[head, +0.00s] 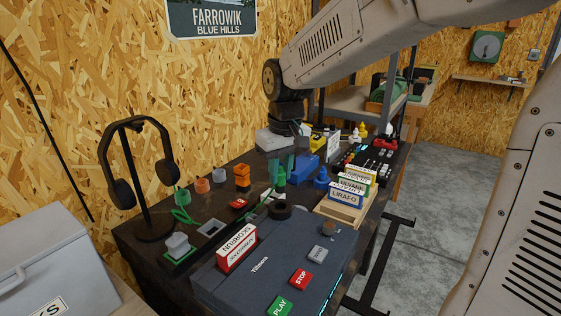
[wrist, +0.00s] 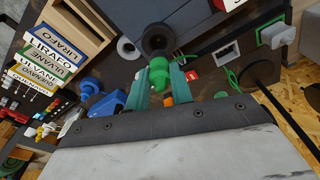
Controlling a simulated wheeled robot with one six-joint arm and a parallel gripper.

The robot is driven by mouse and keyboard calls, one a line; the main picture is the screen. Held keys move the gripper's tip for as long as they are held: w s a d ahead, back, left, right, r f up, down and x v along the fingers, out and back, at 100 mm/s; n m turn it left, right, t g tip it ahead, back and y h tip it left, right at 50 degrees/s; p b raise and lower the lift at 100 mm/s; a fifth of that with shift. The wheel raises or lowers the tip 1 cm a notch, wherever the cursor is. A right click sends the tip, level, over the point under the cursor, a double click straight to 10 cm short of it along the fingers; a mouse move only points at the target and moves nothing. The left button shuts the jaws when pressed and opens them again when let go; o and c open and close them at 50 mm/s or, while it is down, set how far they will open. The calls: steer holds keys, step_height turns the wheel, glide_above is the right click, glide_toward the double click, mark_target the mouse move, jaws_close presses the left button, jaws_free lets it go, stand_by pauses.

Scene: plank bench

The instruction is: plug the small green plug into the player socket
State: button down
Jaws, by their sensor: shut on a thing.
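The small green plug (wrist: 159,70) is held between the teal fingers of my gripper (wrist: 161,84). In the head view, the plug (head: 281,179) hangs below my gripper (head: 281,168), above the bench behind the player. The dark blue player (head: 270,262) stands on the near part of the bench. A round black socket-like ring (head: 279,211) sits at its back edge. In the wrist view, this ring (wrist: 157,38) is just beyond the plug's end. I cannot tell whether plug and ring touch; the plug's far end is partly hidden.
A red-and-white cassette (head: 237,248) stands upright on the player. A wooden rack of labelled cassettes (head: 341,211) is to the right. Blue plugs or blocks (head: 306,170), orange blocks (head: 242,178) and a headphone stand (head: 139,180) surround the area.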

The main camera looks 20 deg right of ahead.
mark_target(281, 184)
steer(key=shift+f, duration=1.45)
steer(key=shift+f, duration=1.55)
steer(key=c, duration=1.1)
jaws_free()
steer(key=shift+c, duration=0.2)
steer(key=shift+r, duration=0.1)
steer(key=r, duration=0.5)
steer(key=s+r, duration=0.1)
steer(key=r, duration=0.1)
steer(key=shift+d+r, duration=0.1)
steer(key=shift+r, duration=0.2)
